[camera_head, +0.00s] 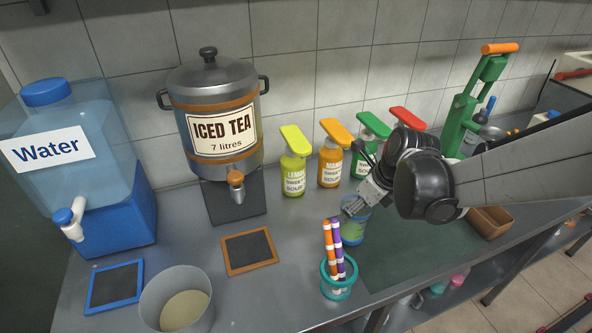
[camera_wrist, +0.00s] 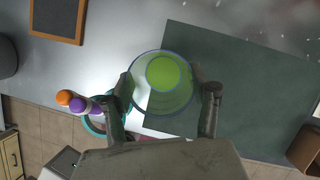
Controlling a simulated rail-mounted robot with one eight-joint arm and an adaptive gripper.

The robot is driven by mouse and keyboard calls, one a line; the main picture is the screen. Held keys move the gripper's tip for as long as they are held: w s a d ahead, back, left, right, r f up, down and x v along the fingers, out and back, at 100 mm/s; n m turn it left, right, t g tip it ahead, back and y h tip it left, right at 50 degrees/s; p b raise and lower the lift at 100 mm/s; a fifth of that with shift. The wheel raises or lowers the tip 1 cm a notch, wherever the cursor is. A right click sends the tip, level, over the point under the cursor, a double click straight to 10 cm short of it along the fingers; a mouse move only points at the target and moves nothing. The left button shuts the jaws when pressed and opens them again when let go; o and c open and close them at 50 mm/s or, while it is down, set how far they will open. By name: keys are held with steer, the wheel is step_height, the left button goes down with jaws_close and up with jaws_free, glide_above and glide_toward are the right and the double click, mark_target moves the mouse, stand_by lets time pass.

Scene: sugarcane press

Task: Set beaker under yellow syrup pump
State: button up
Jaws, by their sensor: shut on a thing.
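The clear beaker (camera_head: 354,228) has a bluish rim and a green patch inside; it also shows in the wrist view (camera_wrist: 165,100). My gripper (camera_head: 351,206) is shut around the beaker, one finger on each side in the wrist view (camera_wrist: 168,88). The beaker looks upright; I cannot tell if it touches the counter. The yellow pump is not in the wrist view.
Orange (camera_head: 331,155), green (camera_head: 368,140) and red (camera_head: 407,119) pump bottles stand right of the yellow one. A teal holder with striped tubes (camera_head: 338,278) stands close by the beaker. The iced tea urn (camera_head: 215,120) is at left. The counter before the yellow pump is clear.

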steer(key=w+a+f, duration=0.3)
steer(key=w+a, duration=0.9)
steer(key=shift+w+a+f, duration=0.3)
steer(key=shift+w, duration=0.1)
steer(key=shift+f, duration=0.2)
steer(key=o, duration=1.6)
steer(key=shift+c, duration=0.2)
steer(key=shift+r, duration=0.15)
steer(key=p+v, duration=0.1)
steer(key=v, duration=1.1)
